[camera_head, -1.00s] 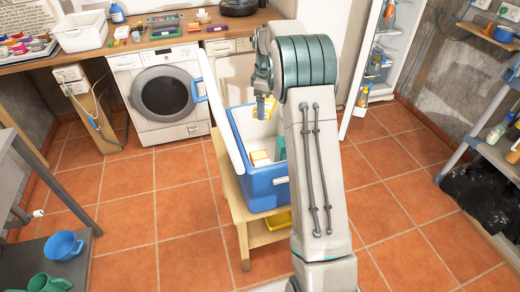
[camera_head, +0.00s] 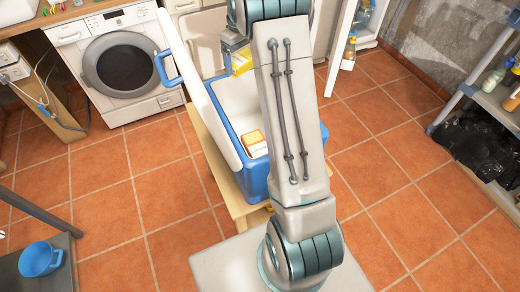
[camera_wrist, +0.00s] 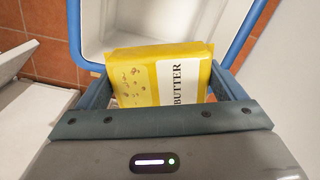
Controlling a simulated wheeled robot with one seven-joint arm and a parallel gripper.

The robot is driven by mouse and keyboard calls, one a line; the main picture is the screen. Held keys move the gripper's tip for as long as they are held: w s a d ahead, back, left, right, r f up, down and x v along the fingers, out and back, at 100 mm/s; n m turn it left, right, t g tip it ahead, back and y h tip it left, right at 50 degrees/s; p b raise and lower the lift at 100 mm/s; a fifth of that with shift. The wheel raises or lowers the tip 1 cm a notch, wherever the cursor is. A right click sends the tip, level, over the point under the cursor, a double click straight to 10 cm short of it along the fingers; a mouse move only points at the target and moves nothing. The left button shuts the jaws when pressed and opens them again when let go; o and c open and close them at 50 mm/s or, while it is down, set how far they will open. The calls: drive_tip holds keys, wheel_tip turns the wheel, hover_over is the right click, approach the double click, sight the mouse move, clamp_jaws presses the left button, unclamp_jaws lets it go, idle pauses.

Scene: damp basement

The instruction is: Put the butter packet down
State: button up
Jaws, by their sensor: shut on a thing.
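The yellow butter packet (camera_wrist: 145,78), with BUTTER printed on a white panel, is between the fingers of my gripper (camera_wrist: 160,92) in the wrist view. My gripper is shut on it. In the head view the packet (camera_head: 242,62) shows beside my arm, above the far part of an open cool box; my arm hides much of the gripper (camera_head: 232,48). The blue cool box (camera_head: 258,180) has a white inside, and its lid stands open on the left. An orange and white carton (camera_head: 254,142) is in the box.
The box stands on a wooden stand (camera_head: 232,202). A washing machine (camera_head: 122,62) is behind on the left and an open fridge (camera_head: 350,25) behind on the right. A shelf with a blue pot (camera_head: 40,259) is at lower left. The tiled floor (camera_head: 120,215) is mostly clear.

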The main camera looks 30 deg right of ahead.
wheel_tip(320, 180, down, 6)
drive_tip(key=s+m+b, duration=0.3)
drive_tip(key=m, duration=0.1)
drive_tip(key=b, duration=0.5)
hover_over(252, 129)
wheel_tip(252, 129, down, 17)
drive_tip(key=shift+r, duration=0.2)
drive_tip(key=shift+w+f+b, duration=0.1)
drive_tip(key=shift+f+b, duration=0.25)
drive_tip(key=shift+f, duration=1.9)
drive_tip(key=shift+f, duration=0.15)
drive_tip(key=o, duration=0.9)
wheel_tip(252, 129, up, 12)
drive_tip(key=shift+r+p, duration=0.2)
drive_tip(key=shift+p, duration=0.2)
